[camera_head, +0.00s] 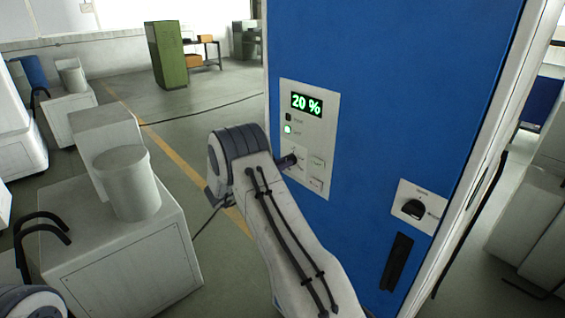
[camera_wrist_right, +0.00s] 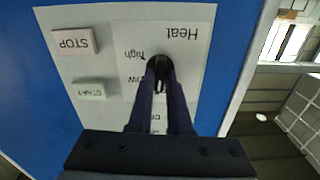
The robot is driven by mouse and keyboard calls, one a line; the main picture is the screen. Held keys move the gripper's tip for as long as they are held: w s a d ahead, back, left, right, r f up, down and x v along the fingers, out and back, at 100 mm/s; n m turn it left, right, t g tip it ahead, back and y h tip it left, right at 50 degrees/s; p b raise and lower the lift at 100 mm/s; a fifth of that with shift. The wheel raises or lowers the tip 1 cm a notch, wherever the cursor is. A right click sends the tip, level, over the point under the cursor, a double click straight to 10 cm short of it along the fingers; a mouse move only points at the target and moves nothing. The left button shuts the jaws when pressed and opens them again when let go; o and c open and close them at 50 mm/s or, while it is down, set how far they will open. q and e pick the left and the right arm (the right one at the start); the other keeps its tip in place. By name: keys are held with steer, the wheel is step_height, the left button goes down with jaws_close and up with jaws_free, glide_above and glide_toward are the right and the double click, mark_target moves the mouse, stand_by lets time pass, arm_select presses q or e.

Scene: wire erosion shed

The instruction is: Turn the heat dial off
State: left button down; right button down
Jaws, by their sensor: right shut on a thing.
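The heat dial (camera_wrist_right: 158,65) is a round black knob on a light panel, under the label "Heat" with "high" and "low" marks, seen upside down in the right wrist view. My right gripper (camera_wrist_right: 160,78) is shut on the dial, a dark finger on each side. Its pointer is covered, so I cannot tell its setting. In the head view the control panel (camera_head: 321,118) is on a blue cabinet door, and its display (camera_head: 307,104) reads 20 % in green. My right gripper's tips (camera_head: 290,161) meet the panel, mostly hiding the dial. My left gripper is not in view.
The START (camera_wrist_right: 90,89) and STOP (camera_wrist_right: 75,41) buttons sit close beside the dial. A green lamp (camera_head: 288,129) glows on the panel. A second black knob (camera_head: 413,208) and a black handle (camera_head: 396,262) are lower right on the door. White cabinets (camera_head: 125,255) stand at left.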

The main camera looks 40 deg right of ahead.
steer(key=shift+a+f+n, duration=0.1)
steer(key=shift+f+n, duration=0.05)
steer(key=shift+n, duration=0.45)
steer(key=c, duration=0.8)
jaws_free()
steer(key=shift+c, duration=0.2)
steer(key=a+b, duration=0.3)
steer(key=a, duration=0.7)
steer(key=shift+s+a+b, duration=0.2)
steer(key=shift+s+b, duration=0.15)
steer(key=shift+s, duration=0.1)
